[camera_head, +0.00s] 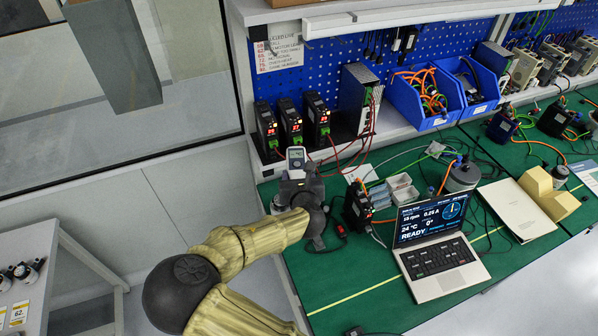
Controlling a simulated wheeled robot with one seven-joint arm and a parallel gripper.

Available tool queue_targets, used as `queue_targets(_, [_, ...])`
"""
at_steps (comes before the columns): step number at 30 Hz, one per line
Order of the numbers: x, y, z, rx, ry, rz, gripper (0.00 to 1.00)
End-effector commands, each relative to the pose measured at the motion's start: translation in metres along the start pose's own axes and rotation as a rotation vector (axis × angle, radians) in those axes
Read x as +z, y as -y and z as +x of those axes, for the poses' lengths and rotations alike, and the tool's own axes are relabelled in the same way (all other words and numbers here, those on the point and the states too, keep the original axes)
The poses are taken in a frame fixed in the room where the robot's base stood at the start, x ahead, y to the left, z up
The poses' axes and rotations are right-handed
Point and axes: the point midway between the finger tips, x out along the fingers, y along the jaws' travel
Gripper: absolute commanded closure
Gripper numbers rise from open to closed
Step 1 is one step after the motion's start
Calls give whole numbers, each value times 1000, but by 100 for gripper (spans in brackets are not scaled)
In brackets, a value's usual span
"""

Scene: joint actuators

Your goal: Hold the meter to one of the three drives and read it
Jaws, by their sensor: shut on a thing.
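Three black drives with red lit displays stand in a row at the back left of the green bench: the left drive (265,122), the middle drive (290,121) and the right drive (316,114). My gripper (294,174) is shut on a small light grey meter (296,157) with a screen on its face. The meter is upright, in front of the lower part of the middle drive in this view. I cannot tell whether it touches the drive. The meter's reading is too small to make out. My gripper's fingertips are largely hidden by the wrist.
Red wires run from a power unit (357,98) right of the drives. Another black drive (357,206) and an open laptop (436,240) stand on the green bench (345,275). Blue bins (425,103) sit behind. The bench's front left part is mostly clear.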

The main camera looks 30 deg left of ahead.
Motion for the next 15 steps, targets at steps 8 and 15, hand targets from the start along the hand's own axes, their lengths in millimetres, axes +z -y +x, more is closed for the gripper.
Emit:
queue_targets(8, [3,1,5,0,2,1,75])
queue_targets(15, [11,2,23,0,3,2,75])
